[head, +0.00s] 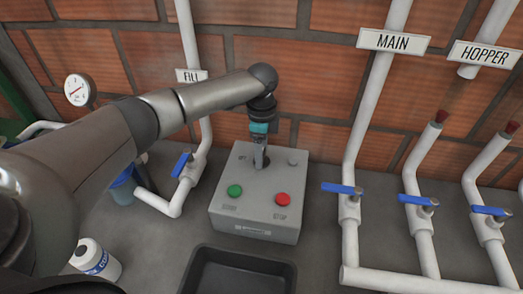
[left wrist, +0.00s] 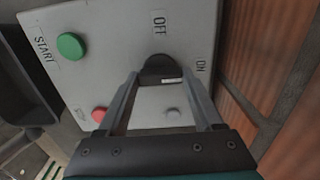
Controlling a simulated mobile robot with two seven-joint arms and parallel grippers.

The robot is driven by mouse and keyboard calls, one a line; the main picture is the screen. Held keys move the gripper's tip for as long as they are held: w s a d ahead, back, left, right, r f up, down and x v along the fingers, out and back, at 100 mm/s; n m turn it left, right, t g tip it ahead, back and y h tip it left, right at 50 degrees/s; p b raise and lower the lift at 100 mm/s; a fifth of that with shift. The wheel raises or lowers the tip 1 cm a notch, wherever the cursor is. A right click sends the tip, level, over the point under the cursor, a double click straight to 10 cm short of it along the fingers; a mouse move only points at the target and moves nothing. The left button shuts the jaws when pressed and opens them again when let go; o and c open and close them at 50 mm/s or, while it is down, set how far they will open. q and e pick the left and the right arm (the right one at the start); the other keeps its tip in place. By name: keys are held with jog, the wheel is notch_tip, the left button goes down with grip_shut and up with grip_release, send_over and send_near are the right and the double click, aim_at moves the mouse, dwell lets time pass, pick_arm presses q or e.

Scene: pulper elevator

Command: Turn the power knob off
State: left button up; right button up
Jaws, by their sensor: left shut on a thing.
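The power knob (left wrist: 160,68) is a dark round knob on the grey control box (head: 246,178). In the left wrist view, the OFF label is above it and the ON label is to its right. A short white mark shows on the knob, but I cannot tell for sure which label it points to. My left gripper (head: 261,161) reaches down onto the back of the box, its two fingers on either side of the knob and shut on it. In the head view the gripper mostly hides the knob. My right gripper is not in view.
The box carries a green START button (head: 235,190), a red button (head: 283,199) and a small grey round part (head: 293,157). White pipes with blue valve handles (head: 342,188) stand to the right. A dark bin (head: 238,271) is in front. A brick wall is behind.

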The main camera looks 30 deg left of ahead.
pick_arm(q)
jog(key=shift+d+r+n+p, duration=0.15)
jog(key=shift+n+p, duration=0.45)
jog(key=shift+p, duration=0.4)
jog(key=n+p, duration=0.4)
jog(key=p, duration=0.1)
jog(key=shift+n+p, duration=0.85)
jog(key=shift+n, duration=0.15)
jog(key=n+p, duration=0.2)
jog(key=shift+n, duration=0.3)
jog(key=n+p, duration=0.1)
jog(key=n, duration=0.1)
jog(key=shift+n, duration=0.4)
jog(key=n+p, duration=0.1)
jog(key=n, duration=0.2)
jog(key=shift+p, duration=0.3)
jog(key=shift+n+p, duration=0.3)
jog(key=shift+n, duration=0.9)
